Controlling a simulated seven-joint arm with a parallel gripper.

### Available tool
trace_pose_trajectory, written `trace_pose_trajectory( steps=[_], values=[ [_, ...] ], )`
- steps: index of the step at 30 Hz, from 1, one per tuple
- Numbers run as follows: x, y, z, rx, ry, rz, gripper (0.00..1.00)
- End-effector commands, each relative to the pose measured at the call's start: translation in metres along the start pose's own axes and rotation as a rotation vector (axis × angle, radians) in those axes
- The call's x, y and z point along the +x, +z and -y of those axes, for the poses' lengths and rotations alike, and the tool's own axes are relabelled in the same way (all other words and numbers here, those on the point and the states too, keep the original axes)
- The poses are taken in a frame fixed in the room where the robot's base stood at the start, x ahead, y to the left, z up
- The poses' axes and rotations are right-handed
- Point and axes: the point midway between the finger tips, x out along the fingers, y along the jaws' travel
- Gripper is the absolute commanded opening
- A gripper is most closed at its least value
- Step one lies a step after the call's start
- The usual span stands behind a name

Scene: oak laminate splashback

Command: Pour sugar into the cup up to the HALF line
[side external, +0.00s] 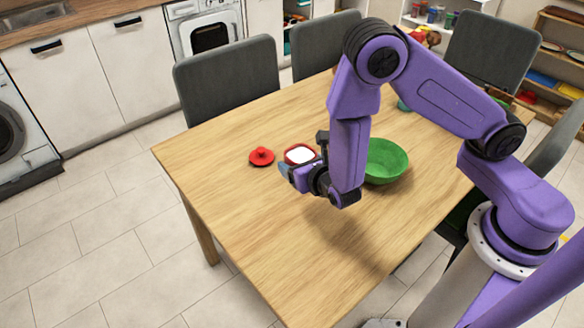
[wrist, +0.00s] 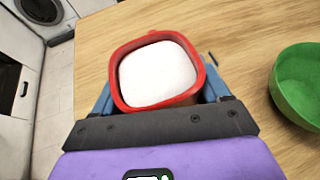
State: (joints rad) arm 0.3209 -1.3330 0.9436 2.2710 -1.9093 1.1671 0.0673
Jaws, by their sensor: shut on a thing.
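A red, square-rimmed container (side external: 300,154) filled with white sugar is at my gripper (side external: 297,172) over the left-middle part of the table. In the wrist view the container's red rim (wrist: 116,80) sits upright between the blue fingers of my gripper (wrist: 158,95), which is shut on it. The sugar (wrist: 155,72) lies level, close to the rim. I cannot tell whether the container is clear of the table. I cannot make out a cup with a HALF line; my arm covers part of the table.
A round red lid (side external: 261,157) with a knob lies left of the container. A green bowl (side external: 388,162) stands to the right, also in the wrist view (wrist: 300,84). A small teal item (side external: 403,106) shows partly behind my arm. The table's (side external: 240,205) front left is clear.

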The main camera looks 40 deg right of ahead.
Motion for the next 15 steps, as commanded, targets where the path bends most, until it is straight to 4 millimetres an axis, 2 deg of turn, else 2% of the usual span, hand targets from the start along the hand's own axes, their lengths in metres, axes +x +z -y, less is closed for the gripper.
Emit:
trace_pose_trajectory(
  steps=[9, 15],
  values=[
    [0.014, 0.014, 0.043, -0.01, -0.01, -0.067, 0.28],
    [0.016, 0.019, 0.061, -0.019, -0.007, -0.096, 0.28]
  ],
)
